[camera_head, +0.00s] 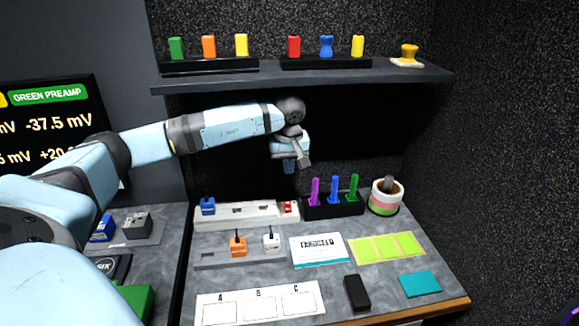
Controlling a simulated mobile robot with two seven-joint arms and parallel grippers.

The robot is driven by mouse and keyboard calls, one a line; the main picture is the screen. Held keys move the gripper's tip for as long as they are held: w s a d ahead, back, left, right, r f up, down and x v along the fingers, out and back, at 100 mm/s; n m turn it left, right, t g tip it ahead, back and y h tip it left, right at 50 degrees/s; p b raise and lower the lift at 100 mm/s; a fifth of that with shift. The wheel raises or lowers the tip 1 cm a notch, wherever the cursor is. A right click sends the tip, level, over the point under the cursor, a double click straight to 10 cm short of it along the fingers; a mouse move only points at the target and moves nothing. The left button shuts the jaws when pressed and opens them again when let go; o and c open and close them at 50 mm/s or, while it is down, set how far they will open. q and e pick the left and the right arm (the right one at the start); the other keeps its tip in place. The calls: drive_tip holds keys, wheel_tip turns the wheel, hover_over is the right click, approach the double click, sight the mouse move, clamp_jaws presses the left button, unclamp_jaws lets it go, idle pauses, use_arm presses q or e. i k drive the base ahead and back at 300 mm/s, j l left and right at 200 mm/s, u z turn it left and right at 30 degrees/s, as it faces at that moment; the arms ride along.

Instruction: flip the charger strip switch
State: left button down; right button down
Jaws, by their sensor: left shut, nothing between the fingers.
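The charger strip (245,217) is a long white bar at the back of the worktop, under the shelf. A small red switch (290,207) sits at its right end, and a blue block (208,206) is plugged in at its left end. I cannot tell which way the switch is set. My left gripper (304,163) is shut and empty. It hangs in the air above the strip's right end, apart from the switch. My right gripper is not in view.
A dark shelf (300,78) with coloured pieces runs above my left arm. A black holder (334,206) with purple, blue and green sticks stands just right of the strip, beside tape rolls (384,198). A grey strip with orange and white plugs (240,258) lies in front.

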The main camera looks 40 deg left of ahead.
sight(288, 207)
drive_tip(key=k+l, duration=0.75)
drive_tip(key=l, duration=0.2)
